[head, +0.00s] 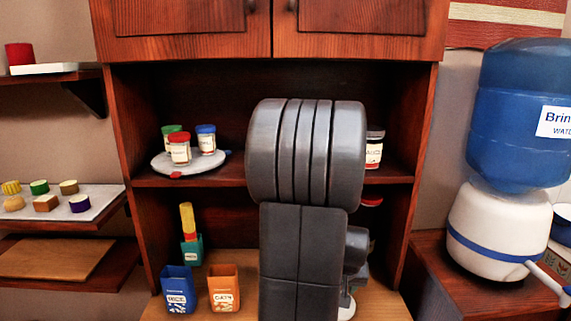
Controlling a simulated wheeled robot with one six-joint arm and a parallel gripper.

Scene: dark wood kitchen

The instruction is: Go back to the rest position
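My arm stands upright in the middle of the head view, in front of the wooden cabinet (420,140). Its dark grey links hide the centre of the cabinet's shelf and part of the counter below. My gripper does not show in this view, so I cannot see whether it is open or holds anything.
A round white tray (161,168) with several jars is on the cabinet shelf. Blue rice (177,288) and orange oats (224,289) containers stand on the counter. A blue water dispenser (515,130) is at right; wall shelves (60,262) are at left.

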